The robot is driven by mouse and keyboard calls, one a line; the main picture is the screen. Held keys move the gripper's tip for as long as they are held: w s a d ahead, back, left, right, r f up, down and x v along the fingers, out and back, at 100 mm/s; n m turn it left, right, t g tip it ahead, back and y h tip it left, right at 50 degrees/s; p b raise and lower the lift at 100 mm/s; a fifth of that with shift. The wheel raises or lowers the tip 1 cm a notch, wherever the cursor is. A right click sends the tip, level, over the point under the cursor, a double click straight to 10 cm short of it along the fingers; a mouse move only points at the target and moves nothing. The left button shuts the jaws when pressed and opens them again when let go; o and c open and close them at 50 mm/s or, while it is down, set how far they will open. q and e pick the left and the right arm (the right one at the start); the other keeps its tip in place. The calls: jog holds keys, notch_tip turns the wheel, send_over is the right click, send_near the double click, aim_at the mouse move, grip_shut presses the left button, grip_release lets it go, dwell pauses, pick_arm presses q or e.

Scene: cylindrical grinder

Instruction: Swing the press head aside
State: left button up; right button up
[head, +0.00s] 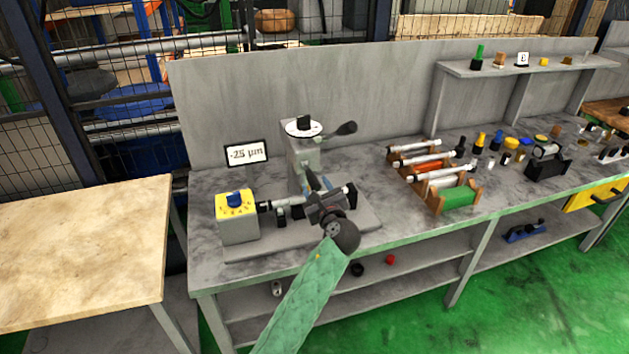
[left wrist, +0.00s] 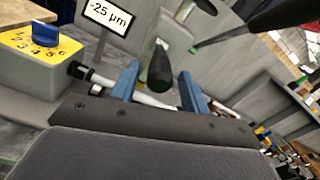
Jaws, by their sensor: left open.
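The press head (head: 302,128) is a grey upright with a round white dial on top. A lever with a black knob (head: 345,128) sticks out from it to the right. My left gripper (head: 318,183) is in front of and below the press head, with its blue fingers apart. In the left wrist view, a black rounded handle (left wrist: 160,68) appears between the two fingers (left wrist: 158,86); I see no grip on it. A horizontal rod (left wrist: 152,100) passes behind the fingers, partly hidden by the gripper. My right gripper is not in view.
A grey box with a yellow face and blue knob (head: 236,213) stands left of the press. A "-25 µm" display (head: 246,153) is behind it. Cylinders on a wooden rack (head: 422,165) lie to the right.

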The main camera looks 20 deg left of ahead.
pick_arm(q)
jog(key=shift+x, duration=1.05)
grip_shut()
jog(key=shift+d, duration=0.1)
